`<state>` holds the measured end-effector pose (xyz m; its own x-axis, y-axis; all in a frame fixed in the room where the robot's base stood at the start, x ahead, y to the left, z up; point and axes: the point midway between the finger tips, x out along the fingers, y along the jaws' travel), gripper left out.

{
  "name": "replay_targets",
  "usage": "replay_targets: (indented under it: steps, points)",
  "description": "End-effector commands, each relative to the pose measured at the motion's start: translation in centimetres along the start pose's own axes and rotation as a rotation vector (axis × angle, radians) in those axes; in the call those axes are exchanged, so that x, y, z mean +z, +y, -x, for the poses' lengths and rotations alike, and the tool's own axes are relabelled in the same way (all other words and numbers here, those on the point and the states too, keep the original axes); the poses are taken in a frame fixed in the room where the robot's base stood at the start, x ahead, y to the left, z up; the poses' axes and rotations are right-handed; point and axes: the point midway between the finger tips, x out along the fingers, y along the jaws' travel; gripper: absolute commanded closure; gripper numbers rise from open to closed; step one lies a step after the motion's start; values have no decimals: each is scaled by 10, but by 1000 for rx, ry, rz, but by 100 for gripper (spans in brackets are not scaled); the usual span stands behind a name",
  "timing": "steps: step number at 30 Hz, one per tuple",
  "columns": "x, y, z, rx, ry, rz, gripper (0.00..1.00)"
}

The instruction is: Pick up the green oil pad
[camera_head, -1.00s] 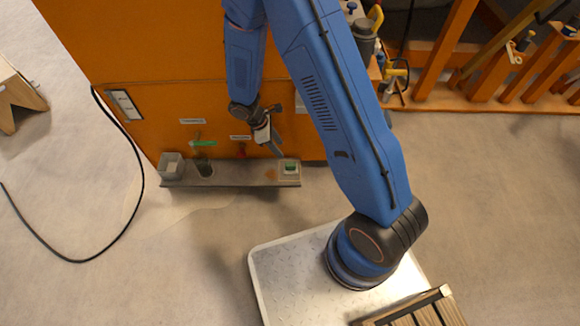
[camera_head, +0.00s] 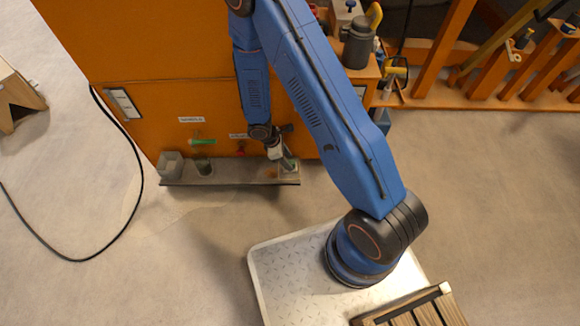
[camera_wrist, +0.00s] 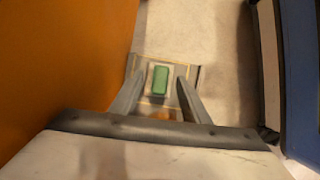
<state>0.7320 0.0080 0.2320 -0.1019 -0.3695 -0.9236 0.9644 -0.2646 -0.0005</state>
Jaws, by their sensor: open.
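The green oil pad (camera_wrist: 160,79) is a small green block in the wrist view. It lies on a pale square near the end of the grey shelf (camera_wrist: 194,73), between and beyond my fingertips. My gripper (camera_wrist: 156,84) is open, with one finger on each side of the pad in the picture and nothing held. In the head view my gripper (camera_head: 287,162) is low over the right end of the shelf (camera_head: 232,180), and it mostly hides the pad there. I cannot tell whether the fingers touch anything.
The orange cabinet (camera_head: 150,55) rises right behind the shelf. A grey box (camera_head: 171,165) and a dark cup (camera_head: 203,165) stand at the shelf's left. A green-handled valve (camera_head: 202,141) is above the cup. A black cable (camera_head: 137,190) lies on the open floor at left.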

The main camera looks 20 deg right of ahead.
Motion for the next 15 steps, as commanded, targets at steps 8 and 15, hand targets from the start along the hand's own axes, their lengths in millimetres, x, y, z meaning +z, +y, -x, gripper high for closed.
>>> replay_targets:
  steps: [8,15]
  points:
    - [-1,-1,-25,-1,0,0,58]
    - [-1,0,-26,0,0,1,58]
